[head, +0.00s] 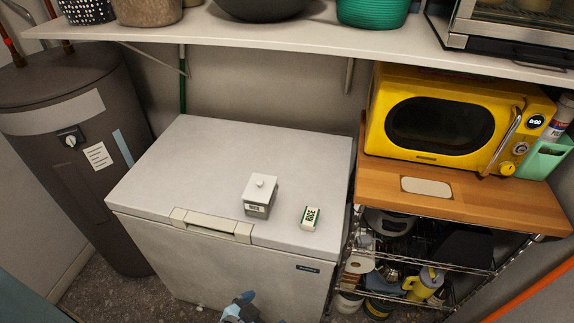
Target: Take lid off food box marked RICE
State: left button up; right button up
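A small grey food box (257,210) stands near the front edge of the white chest freezer. Its white lid (260,188) with a round knob is on top. The dark label on its front is too small to read surely. A blue and dark part, apparently my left gripper (240,308), shows at the bottom edge, below and in front of the freezer, well away from the box. Its fingers cannot be made out. My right gripper is out of view.
The freezer top (190,165) is otherwise clear, with a handle (212,225) at its front edge. A shelf (270,35) overhangs the back. A yellow microwave (450,118) stands on a wooden-topped rack at right. A dark tank (70,150) stands at left.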

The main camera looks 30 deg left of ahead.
aim_at(259, 188)
jog(key=u, duration=1.05)
jog(key=i+j+z, duration=0.1)
jog(key=i, duration=0.2)
jog(key=k+l+u, duration=0.25)
jog(key=l, duration=0.2)
jog(key=k+l+u, duration=0.25)
jog(key=u, duration=0.1)
